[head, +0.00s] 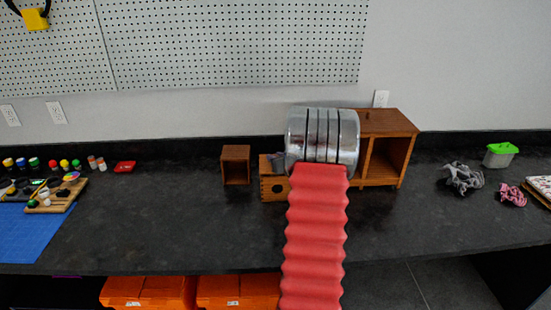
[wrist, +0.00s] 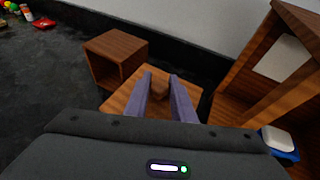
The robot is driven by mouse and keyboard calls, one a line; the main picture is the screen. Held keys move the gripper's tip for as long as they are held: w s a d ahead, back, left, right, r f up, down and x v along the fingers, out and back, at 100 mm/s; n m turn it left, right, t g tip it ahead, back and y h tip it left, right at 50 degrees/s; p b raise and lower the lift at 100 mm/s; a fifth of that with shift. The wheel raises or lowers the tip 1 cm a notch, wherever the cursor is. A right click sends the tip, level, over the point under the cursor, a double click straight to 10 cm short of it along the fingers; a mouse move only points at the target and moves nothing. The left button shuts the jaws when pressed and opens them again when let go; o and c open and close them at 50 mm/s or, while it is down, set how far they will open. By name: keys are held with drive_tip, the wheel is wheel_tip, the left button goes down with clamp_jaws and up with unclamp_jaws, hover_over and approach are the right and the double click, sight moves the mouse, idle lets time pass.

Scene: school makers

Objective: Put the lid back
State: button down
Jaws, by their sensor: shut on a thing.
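A small wooden box (head: 274,189) with a round dark hole in its front stands on the dark counter, partly behind my arm. In the wrist view, my gripper (wrist: 160,86) is shut on the brown knob (wrist: 159,92) of a square wooden lid (wrist: 124,97). In the head view, my gripper (head: 284,160) is at the top of the box. The lid appears at or just above the box top; I cannot tell whether it rests fully on it. My gripper body hides the near part of the lid and the box below.
An open wooden cube (head: 236,165) stands left of the box; it also shows in the wrist view (wrist: 116,58). A wooden cabinet (head: 405,150) stands close on the right. Crumpled grey cloth (head: 463,178) and a green-lidded tub (head: 499,156) are farther right. The counter's left middle is clear.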

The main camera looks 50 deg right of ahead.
drive_tip(key=shift+f, duration=0.25)
drive_tip(key=c, duration=1.5)
unclamp_jaws()
drive_tip(key=shift+r, duration=0.1)
drive_tip(key=shift+r, duration=0.2)
drive_tip(key=v, duration=1.2)
drive_tip(key=shift+f, duration=0.15)
drive_tip(key=shift+a, duration=0.1)
